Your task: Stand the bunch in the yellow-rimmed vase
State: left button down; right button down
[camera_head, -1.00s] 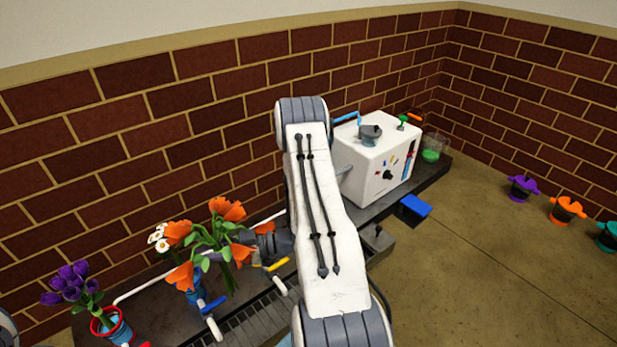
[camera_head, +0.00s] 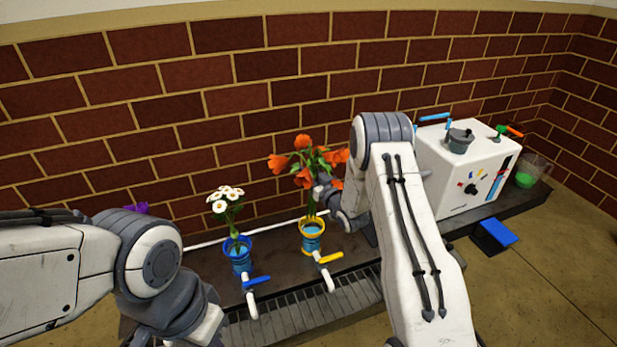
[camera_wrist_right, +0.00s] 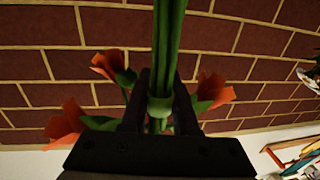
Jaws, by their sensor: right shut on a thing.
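The bunch of orange flowers (camera_head: 303,178) with green stems is upright above the yellow-rimmed vase (camera_head: 312,240). Its stems reach down to the vase's mouth and seem to enter it; the stem ends are hidden. My right gripper (camera_head: 326,191) is shut on the bunch, well above the rim. In the right wrist view, the fingers (camera_wrist_right: 159,98) close around the green stems (camera_wrist_right: 170,40), with orange blooms on both sides. My left gripper (camera_head: 205,328) is low at the left, partly out of frame, and its jaws do not show clearly.
A blue-rimmed vase (camera_head: 239,254) with white daisies (camera_head: 227,200) stands left of the yellow-rimmed one. Blue (camera_head: 257,281) and yellow (camera_head: 330,258) tap handles are in front, above a drain grate (camera_head: 300,318). A white machine (camera_head: 465,175) stands at the right. Purple flowers (camera_head: 135,209) are mostly hidden by my left arm.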

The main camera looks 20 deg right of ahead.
notch_tip(320, 180, down, 16)
jog(key=w+h+b, duration=0.1)
jog(key=b, duration=1.1)
jog(key=shift+w+d+m, duration=0.15)
jog(key=shift+d+m, duration=0.05)
jog(key=shift+m, duration=0.2)
jog(key=shift+f+b, duration=0.55)
jog(key=shift+b, duration=0.05)
dwell(0.9)
jog(key=c, duration=0.6)
grip_release()
